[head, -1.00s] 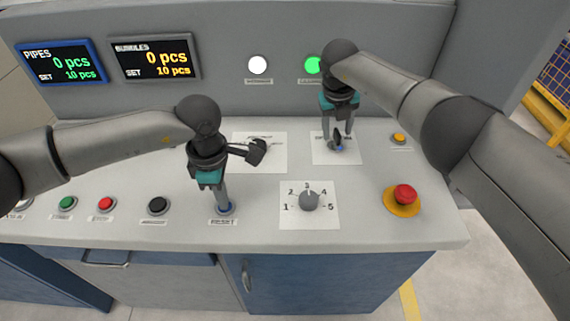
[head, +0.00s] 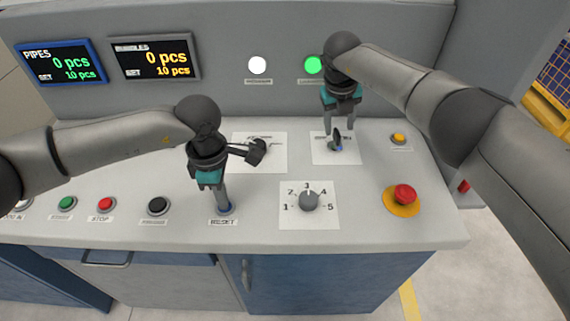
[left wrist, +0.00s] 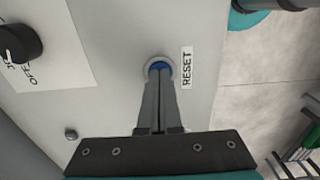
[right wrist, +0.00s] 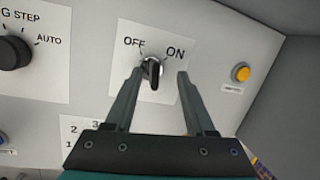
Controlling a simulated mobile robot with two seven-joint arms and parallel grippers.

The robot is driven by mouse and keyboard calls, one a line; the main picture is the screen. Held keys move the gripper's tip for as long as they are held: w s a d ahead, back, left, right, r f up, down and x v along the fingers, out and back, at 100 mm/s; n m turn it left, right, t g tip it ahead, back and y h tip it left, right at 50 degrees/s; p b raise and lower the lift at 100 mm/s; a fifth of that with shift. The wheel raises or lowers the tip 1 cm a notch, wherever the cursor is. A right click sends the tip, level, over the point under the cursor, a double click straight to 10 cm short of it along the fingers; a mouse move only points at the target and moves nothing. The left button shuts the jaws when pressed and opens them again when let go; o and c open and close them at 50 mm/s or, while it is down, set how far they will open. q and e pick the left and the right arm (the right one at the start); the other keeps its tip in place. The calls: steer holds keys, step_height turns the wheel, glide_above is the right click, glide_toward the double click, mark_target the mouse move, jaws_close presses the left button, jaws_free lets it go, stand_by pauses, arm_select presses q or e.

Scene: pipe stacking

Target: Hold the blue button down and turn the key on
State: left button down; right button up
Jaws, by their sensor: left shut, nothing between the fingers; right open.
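The blue button (head: 229,208), labelled RESET, is at the console's front edge. My left gripper (head: 222,203) is shut and empty, pointing down with its tips at the button. In the left wrist view the tips cover part of the blue button (left wrist: 159,67); how far it is pressed cannot be told. The dark key (head: 337,137) stands in its switch on a white plate. In the right wrist view the key (right wrist: 154,74) sits below the OFF and ON marks. My right gripper (head: 338,128) is open, its fingers apart on either side of the key, slightly above it.
A numbered dial (head: 309,201) lies right of the blue button. A red emergency stop (head: 404,194) and a yellow button (head: 398,138) are at the right. A black selector (right wrist: 14,52) is left of the key. A green lamp (head: 313,65) and white lamp (head: 257,65) glow on the back panel.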

mark_target(337, 133)
steer(key=shift+f, duration=2)
steer(key=shift+d+f, duration=0.1)
steer(key=shift+d, duration=0.05)
jaws_close()
steer(key=shift+c, duration=0.6)
jaws_free()
steer(key=shift+o, duration=0.6)
steer(key=shift+s, duration=0.1)
